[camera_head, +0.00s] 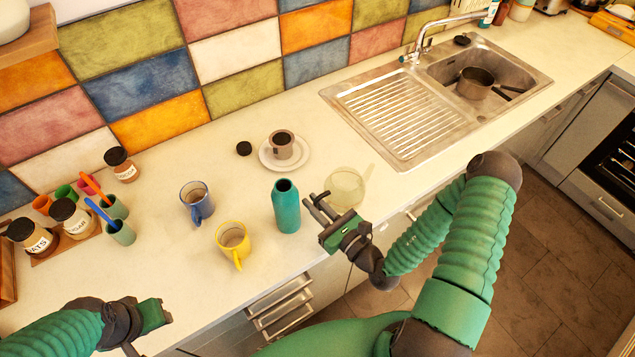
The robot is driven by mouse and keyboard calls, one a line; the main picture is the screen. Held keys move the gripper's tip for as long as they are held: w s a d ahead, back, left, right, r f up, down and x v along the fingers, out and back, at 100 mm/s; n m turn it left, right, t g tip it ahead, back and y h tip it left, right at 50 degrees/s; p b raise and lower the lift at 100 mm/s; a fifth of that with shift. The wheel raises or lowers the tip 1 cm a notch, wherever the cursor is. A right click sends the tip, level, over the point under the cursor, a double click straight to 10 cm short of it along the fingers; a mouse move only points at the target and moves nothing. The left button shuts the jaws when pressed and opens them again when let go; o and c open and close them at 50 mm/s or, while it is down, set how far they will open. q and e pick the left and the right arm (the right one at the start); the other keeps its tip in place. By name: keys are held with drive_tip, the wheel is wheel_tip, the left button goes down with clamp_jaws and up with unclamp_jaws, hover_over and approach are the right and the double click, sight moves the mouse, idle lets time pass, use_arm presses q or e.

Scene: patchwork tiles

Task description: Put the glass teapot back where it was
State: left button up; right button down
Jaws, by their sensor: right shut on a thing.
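The glass teapot (346,187) is clear and pale, near the counter's front edge, just right of the teal bottle. Its spout points up and right. My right gripper (319,205) is at the teapot's left side, shut on it; the handle and exact contact are hard to make out. I cannot tell whether the teapot's base touches the counter. My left gripper (156,312) is at the lower left, away from the objects; its fingers do not show clearly.
A teal bottle (286,207) stands close left of my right gripper. The sink drainer (400,115) lies behind right. The back counter between saucer and drainer is clear.

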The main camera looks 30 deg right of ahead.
drive_tip(key=w, duration=0.1)
drive_tip(key=w+d, duration=0.1)
drive_tip(key=w, duration=0.1)
drive_tip(key=w+d, duration=0.1)
drive_tip(key=w, duration=0.1)
drive_tip(key=shift+w+p, duration=0.1)
drive_tip(key=shift+p, duration=0.25)
drive_tip(key=w+d, duration=0.1)
drive_tip(key=w, duration=0.1)
drive_tip(key=w+d, duration=0.1)
drive_tip(key=shift+w+d+f, duration=0.3)
drive_tip(key=shift+f, duration=0.05)
drive_tip(key=f, duration=0.3)
drive_tip(key=shift+w+a+f+p, duration=0.15)
drive_tip(key=shift+w+f+p, duration=0.1)
drive_tip(key=shift+w+p, duration=0.1)
drive_tip(key=shift+a, duration=0.15)
drive_tip(key=c, duration=1.9)
unclamp_jaws()
drive_tip(key=shift+s+f, duration=0.15)
drive_tip(key=shift+f, duration=0.05)
use_arm(q)
drive_tip(key=shift+d+r, duration=0.2)
drive_tip(key=shift+r, duration=0.35)
drive_tip(key=shift+d+r, duration=0.2)
drive_tip(key=shift+r, duration=0.3)
use_arm(e)
drive_tip(key=o, duration=0.4)
drive_tip(key=shift+d, duration=0.25)
